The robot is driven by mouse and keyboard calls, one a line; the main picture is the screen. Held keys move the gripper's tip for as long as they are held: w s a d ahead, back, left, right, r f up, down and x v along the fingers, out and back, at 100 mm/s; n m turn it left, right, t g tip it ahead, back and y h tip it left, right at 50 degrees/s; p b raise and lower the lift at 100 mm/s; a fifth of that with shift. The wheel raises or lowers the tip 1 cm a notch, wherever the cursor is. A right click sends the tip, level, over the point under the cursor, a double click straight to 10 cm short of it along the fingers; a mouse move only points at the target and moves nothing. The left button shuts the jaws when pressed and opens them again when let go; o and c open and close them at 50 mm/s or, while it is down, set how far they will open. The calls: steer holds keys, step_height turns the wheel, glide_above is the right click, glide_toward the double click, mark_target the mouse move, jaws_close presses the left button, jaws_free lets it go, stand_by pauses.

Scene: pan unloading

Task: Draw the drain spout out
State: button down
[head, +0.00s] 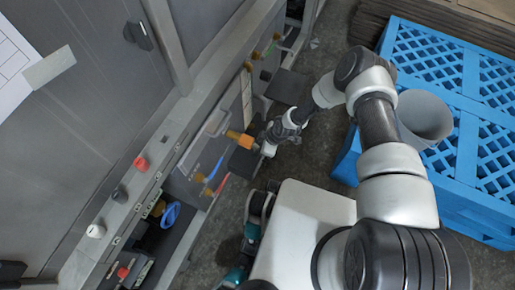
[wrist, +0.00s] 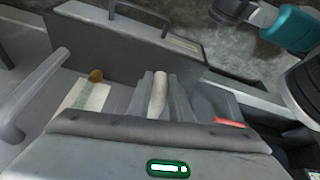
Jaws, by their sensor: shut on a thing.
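In the wrist view, my gripper (wrist: 158,80) has its two grey fingers on either side of a pale, rounded rod, which looks like the drain spout (wrist: 159,92). The fingers are shut on it. The spout's far end and what it joins are hard to make out. In the head view, my gripper (head: 262,147) is at the low front of the grey machine (head: 225,120), close by an orange fitting (head: 240,139). The spout itself cannot be picked out clearly there.
A brass knob (wrist: 96,75) is left of my fingers in the wrist view. Red and black knobs (head: 141,163) line the machine's front ledge. A blue pallet (head: 465,195) with a grey bucket (head: 424,118) stands at the right. Dark floor (head: 325,50) lies between.

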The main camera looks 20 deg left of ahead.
steer(key=shift+d, duration=0.45)
steer(key=shift+s+d+f, duration=0.15)
steer(key=shift+d, duration=1.05)
steer(key=shift+s+d+f, duration=0.1)
steer(key=shift+d+f, duration=0.05)
steer(key=shift+d, duration=1.05)
step_height(320, 180, up, 7)
steer(key=p, duration=0.4)
